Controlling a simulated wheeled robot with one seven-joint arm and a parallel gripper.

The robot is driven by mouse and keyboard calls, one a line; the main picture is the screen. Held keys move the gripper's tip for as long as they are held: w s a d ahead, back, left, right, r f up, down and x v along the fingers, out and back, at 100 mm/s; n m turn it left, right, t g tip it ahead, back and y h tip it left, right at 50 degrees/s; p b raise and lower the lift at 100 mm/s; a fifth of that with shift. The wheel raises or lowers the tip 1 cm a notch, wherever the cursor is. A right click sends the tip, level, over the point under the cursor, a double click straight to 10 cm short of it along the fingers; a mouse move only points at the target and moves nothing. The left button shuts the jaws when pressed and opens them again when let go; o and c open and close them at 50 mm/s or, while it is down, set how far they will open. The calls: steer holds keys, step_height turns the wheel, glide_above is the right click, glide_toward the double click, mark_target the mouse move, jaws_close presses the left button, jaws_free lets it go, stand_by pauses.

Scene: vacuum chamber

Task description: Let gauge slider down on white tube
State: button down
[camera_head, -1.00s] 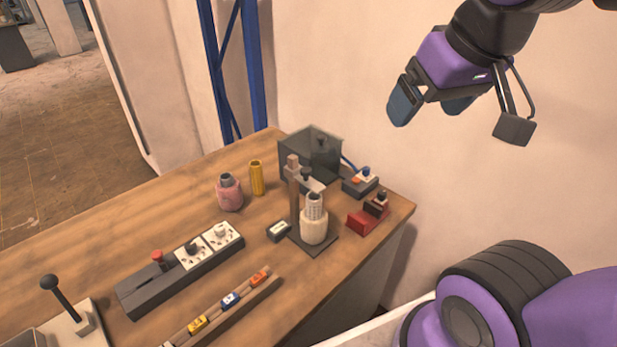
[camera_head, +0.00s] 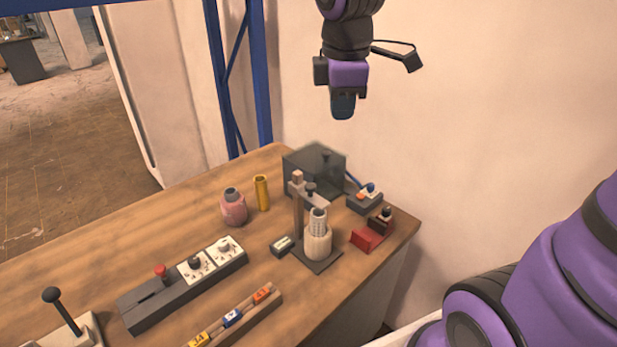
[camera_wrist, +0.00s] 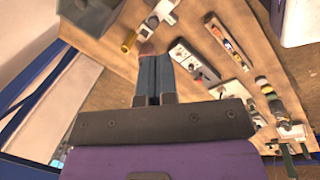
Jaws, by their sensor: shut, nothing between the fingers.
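The gauge stand has a dark base plate, an upright post (camera_head: 298,212) and a slider arm (camera_head: 312,193) with a dark knob at its top. The white tube (camera_head: 318,240), with a ribbed narrower upper part, stands upright on the base under the slider arm. The slider is near the tube's top; whether they touch I cannot tell. My gripper (camera_head: 342,110) hangs in the air above and behind the bench, well above the stand, pointing down. It is shut and empty; its two blue fingers lie together in the wrist view (camera_wrist: 153,78).
A grey translucent box (camera_head: 315,170) stands behind the gauge. A red block (camera_head: 368,240) and a small switch box (camera_head: 364,199) are to its right. A pink bottle (camera_head: 233,208), a yellow cylinder (camera_head: 261,193) and a switch panel (camera_head: 185,290) are to the left.

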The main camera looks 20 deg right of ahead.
mark_target(308, 186)
steer(key=w+a+f+n+g, duration=0.2)
steer(key=w+a+f+n, duration=0.25)
steer(key=w+n, duration=0.35)
steer(key=f, duration=0.5)
steer(key=d+f, duration=0.1)
steer(key=f, duration=0.9)
steer(key=shift+s+d, duration=0.1)
steer(key=shift+d, duration=0.15)
steer(key=shift+f, duration=1.5)
